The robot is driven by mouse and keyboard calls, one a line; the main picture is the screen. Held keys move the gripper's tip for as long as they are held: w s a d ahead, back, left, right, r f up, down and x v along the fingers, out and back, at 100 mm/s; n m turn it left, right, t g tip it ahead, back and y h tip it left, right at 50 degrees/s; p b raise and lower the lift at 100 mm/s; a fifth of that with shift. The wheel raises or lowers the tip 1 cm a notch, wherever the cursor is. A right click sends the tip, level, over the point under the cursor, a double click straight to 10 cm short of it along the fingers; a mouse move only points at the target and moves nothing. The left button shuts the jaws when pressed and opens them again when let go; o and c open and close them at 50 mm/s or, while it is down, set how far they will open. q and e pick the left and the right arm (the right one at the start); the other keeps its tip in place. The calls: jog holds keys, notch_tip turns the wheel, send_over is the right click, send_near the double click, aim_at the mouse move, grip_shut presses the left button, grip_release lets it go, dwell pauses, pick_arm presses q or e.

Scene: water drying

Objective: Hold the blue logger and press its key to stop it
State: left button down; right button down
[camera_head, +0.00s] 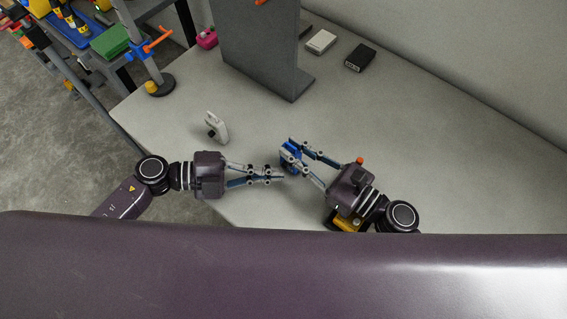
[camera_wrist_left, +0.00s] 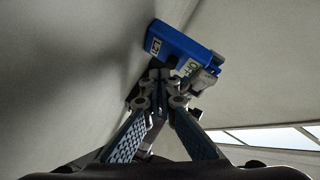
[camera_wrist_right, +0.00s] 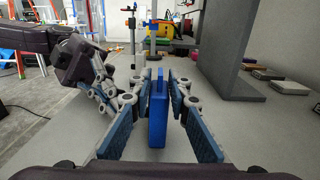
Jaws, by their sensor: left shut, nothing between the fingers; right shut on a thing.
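The blue logger (camera_head: 291,160) is between the fingers of my right gripper (camera_head: 289,152), which is shut on it above the table. In the right wrist view the logger (camera_wrist_right: 158,116) stands upright, edge-on, between the finger pads. In the left wrist view the logger (camera_wrist_left: 178,40) shows a white label and a small display that seems to read "OFF". My left gripper (camera_head: 280,176) is shut and empty, its tips close to the logger. In the left wrist view the tips (camera_wrist_left: 168,78) overlap the logger's lower edge. The key is hidden, and I cannot tell whether the tips touch the logger.
A white device (camera_head: 216,127) stands on the table (camera_head: 180,100) left of the grippers. A grey upright panel (camera_head: 260,45) stands behind. A white box (camera_head: 321,42), a black box (camera_head: 360,58) and a pink object (camera_head: 207,39) are at the back. A yellow object (camera_head: 347,222) is beneath my right wrist.

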pick_arm(q)
jog(key=shift+s+a, duration=0.2)
jog(key=shift+s, duration=0.15)
jog(key=shift+s+a, duration=0.75)
jog(key=shift+s, duration=0.25)
jog(key=shift+s+a, duration=0.75)
jog(key=shift+s, duration=0.25)
pick_arm(e)
jog(key=c, duration=1.7)
grip_release()
jog(key=shift+c, duration=0.2)
